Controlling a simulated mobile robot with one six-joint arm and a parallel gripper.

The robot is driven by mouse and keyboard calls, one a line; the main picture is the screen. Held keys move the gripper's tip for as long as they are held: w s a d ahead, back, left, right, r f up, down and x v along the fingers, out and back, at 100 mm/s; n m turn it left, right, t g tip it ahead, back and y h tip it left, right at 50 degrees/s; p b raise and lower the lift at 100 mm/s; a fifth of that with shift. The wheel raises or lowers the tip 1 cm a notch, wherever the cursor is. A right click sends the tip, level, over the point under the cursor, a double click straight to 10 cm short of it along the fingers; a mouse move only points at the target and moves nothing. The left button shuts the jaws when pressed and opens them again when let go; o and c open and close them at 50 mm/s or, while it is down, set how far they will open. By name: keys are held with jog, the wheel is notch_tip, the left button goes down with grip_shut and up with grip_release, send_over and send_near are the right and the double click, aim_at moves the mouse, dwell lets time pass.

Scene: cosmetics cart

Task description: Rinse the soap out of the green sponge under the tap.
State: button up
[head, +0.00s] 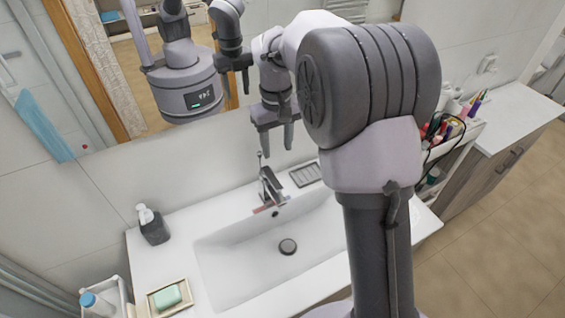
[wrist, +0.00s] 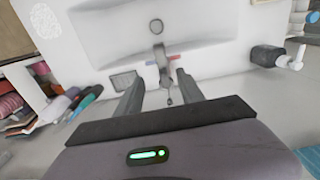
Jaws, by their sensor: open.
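A pale green block, which looks like the green sponge (head: 167,296), lies on a shallow dish (head: 186,287) at the front left of the washstand in the head view. It is not in the wrist view. The tap (head: 268,188) stands at the back edge of the white basin (head: 225,262), with red and blue marks at its sides; no water shows from it. My gripper (head: 276,142) is open and empty, above and behind the tap. In the wrist view the tap (wrist: 163,66) appears between the open fingers. The basin (wrist: 110,38) looks empty, with its drain visible.
A dark soap dispenser (head: 153,228) stands at the back left. A dark grate-like dish (head: 305,174) lies right of the tap. A cart (head: 455,150) with cosmetics stands at the right. A blue-capped bottle (head: 94,302) is at the lower left. A mirror (head: 150,70) hangs behind.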

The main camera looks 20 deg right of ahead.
aim_at(278, 185)
notch_tip(278, 185, down, 16)
jog(key=b, duration=0.2)
jog(key=shift+w+r+b, duration=0.1)
jog(key=shift+r+b, duration=0.15)
jog(key=shift+b, duration=0.15)
grip_shut()
dwell(1.0)
